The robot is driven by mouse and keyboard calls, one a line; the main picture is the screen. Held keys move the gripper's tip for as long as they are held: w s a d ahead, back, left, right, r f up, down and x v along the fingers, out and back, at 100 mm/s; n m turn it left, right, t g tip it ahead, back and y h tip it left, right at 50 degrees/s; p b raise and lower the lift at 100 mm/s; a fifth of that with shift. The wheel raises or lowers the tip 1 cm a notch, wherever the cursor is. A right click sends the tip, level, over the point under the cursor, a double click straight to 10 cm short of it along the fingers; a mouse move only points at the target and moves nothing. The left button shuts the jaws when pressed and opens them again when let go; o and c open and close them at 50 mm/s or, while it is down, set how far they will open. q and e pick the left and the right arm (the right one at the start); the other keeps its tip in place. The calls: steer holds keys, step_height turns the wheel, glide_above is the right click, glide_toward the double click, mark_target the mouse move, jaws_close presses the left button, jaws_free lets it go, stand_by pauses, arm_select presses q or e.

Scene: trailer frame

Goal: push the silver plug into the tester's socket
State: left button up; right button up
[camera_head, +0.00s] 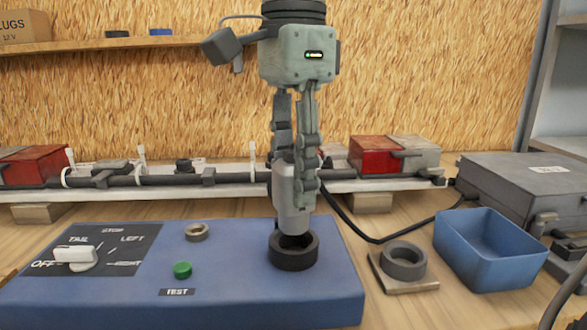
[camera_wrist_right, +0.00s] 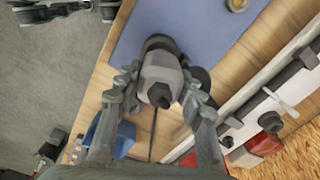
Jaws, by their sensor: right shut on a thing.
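The silver plug (camera_head: 291,205) is upright in my right gripper (camera_head: 296,180), which is shut on it. The plug's lower end is at the mouth of the black round socket (camera_head: 293,254) on the blue tester (camera_head: 235,290); a dark gap shows under the silver body, and I cannot tell how deep its tip sits. The wrist view shows the plug (camera_wrist_right: 160,75) from behind, between the two fingers of my right gripper (camera_wrist_right: 163,98), with part of the dark socket (camera_wrist_right: 158,43) beyond it. My left gripper is not in view.
The tester bears a white knob (camera_head: 76,256), a green button (camera_head: 182,269) and a small ring (camera_head: 197,231). A dark ring on a wooden plate (camera_head: 404,262) and a blue bin (camera_head: 490,250) stand to the right. A trailer frame with red lamps (camera_head: 376,156) lies behind.

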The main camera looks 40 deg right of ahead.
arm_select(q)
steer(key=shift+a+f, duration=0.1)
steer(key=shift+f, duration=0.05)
arm_select(e)
steer(key=shift+f, duration=0.3)
arm_select(q)
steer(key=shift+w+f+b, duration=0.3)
steer(key=shift+b, duration=0.2)
arm_select(e)
steer(key=shift+f, duration=0.55)
steer(key=shift+f, duration=0.1)
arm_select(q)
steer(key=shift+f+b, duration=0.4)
arm_select(e)
steer(key=shift+f, duration=0.5)
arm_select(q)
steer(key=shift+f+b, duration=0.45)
arm_select(e)
steer(key=shift+f, duration=0.7)
